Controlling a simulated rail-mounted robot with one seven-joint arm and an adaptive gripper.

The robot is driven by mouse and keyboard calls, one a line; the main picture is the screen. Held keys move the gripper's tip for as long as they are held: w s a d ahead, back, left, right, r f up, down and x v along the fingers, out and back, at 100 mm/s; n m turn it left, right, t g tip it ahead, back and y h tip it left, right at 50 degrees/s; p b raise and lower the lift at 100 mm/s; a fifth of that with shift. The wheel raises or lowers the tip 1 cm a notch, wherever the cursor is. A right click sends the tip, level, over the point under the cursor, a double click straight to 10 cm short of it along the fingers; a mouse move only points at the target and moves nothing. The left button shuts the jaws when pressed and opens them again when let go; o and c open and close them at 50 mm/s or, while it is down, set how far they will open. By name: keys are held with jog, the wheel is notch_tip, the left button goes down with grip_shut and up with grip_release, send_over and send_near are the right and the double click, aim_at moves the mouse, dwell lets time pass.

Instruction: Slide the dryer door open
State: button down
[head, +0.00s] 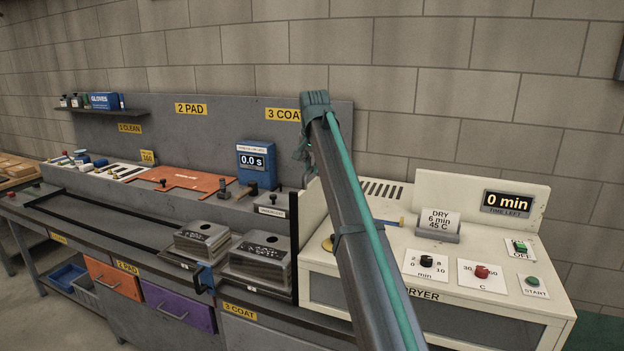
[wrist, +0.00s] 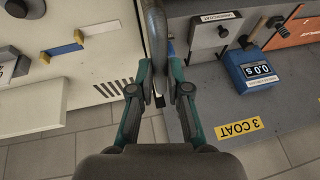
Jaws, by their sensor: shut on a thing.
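The cream dryer (head: 510,275) stands at the right of the head view. It also fills the left of the wrist view (wrist: 60,90). A dark panel (head: 470,326) shows on its front, partly hidden behind my arm; I cannot tell how far the door is open. In the wrist view my gripper (wrist: 161,88) is shut on a dark grey rounded thing (wrist: 155,35) that runs up to the top edge. I cannot tell what this thing is.
Dials, a start button and a time display (head: 507,203) are on the dryer. A blue timer (head: 257,165) and dark stacked blocks (head: 262,260) stand on the bench left of it.

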jog(key=shift+r, duration=0.6)
jog(key=c, duration=1.1)
grip_release()
jog(key=shift+c, duration=0.2)
jog(key=shift+r, duration=0.1)
jog(key=v, duration=1.1)
jog(key=shift+s+r, duration=0.25)
jog(key=shift+r, duration=0.1)
jog(key=shift+d, duration=0.1)
